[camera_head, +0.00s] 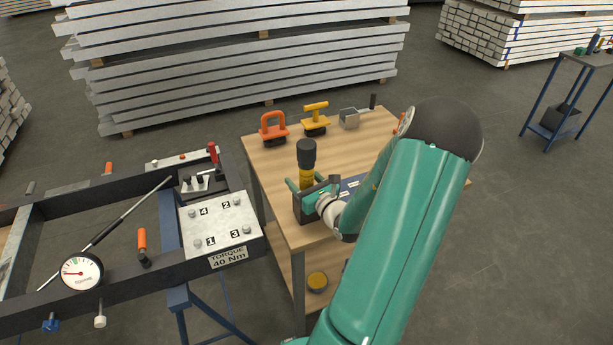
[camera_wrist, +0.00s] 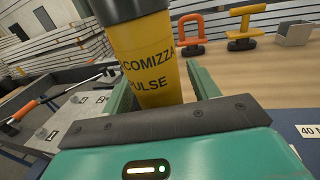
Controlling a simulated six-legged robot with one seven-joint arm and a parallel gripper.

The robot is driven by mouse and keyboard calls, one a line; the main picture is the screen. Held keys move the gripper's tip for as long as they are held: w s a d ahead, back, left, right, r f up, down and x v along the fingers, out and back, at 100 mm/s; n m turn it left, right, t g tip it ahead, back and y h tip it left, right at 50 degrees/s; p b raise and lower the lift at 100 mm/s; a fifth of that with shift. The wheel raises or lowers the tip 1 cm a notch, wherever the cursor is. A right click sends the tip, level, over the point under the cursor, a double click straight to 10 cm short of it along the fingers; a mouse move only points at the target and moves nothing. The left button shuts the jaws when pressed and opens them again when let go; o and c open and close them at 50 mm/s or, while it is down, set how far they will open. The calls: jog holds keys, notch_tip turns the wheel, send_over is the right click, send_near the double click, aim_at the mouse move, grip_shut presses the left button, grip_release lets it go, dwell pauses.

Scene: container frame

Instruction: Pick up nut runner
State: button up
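The nut runner (camera_head: 306,176) stands upright near the left front edge of the wooden table, with a yellow body and a black top. In the wrist view, its yellow body (camera_wrist: 150,58) carries dark lettering, and its lower end is hidden behind my gripper. My gripper (camera_head: 308,184) is low at the tool's body, with one green finger on either side. In the wrist view, the fingers (camera_wrist: 163,82) are spread, with a narrow gap showing on the right side. Contact on the left side cannot be told.
The wooden table (camera_head: 275,170) also bears an orange-handled tool (camera_head: 273,128), a yellow-handled tool (camera_head: 315,118) and a grey metal box (camera_head: 348,119). A dark frame with a torque plate (camera_head: 222,222) and a dial gauge (camera_head: 82,272) stands at left. Stacked beams (camera_head: 240,50) stand behind.

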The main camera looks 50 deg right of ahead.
jog(key=c, duration=1.1)
grip_shut()
jog(key=shift+r, duration=0.15)
